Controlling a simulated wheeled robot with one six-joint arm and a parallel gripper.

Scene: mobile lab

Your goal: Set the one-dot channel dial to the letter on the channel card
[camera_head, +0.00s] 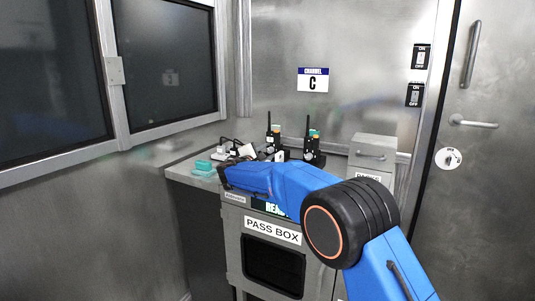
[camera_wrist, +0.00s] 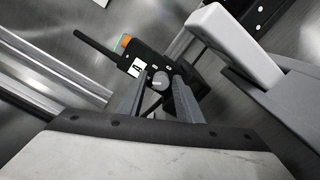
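Two black handheld radios with antennas stand on the counter, one on the left (camera_head: 274,135) and one on the right (camera_head: 312,150). In the wrist view, a black radio (camera_wrist: 126,62) with an orange-and-green top, a white label and a grey round dial (camera_wrist: 160,78) is close ahead. My gripper (camera_wrist: 160,82) is open, its two fingers apart with the dial between or just beyond their tips; contact cannot be told. Dot marks and the dial's setting are too small to read.
A grey box (camera_head: 374,152) stands right of the radios. Teal blocks (camera_head: 203,168) and a white device with cables (camera_head: 232,150) sit at the counter's left. The pass box (camera_head: 273,231) is below. In the wrist view, a pale bar-like part (camera_wrist: 235,45) is close on the right.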

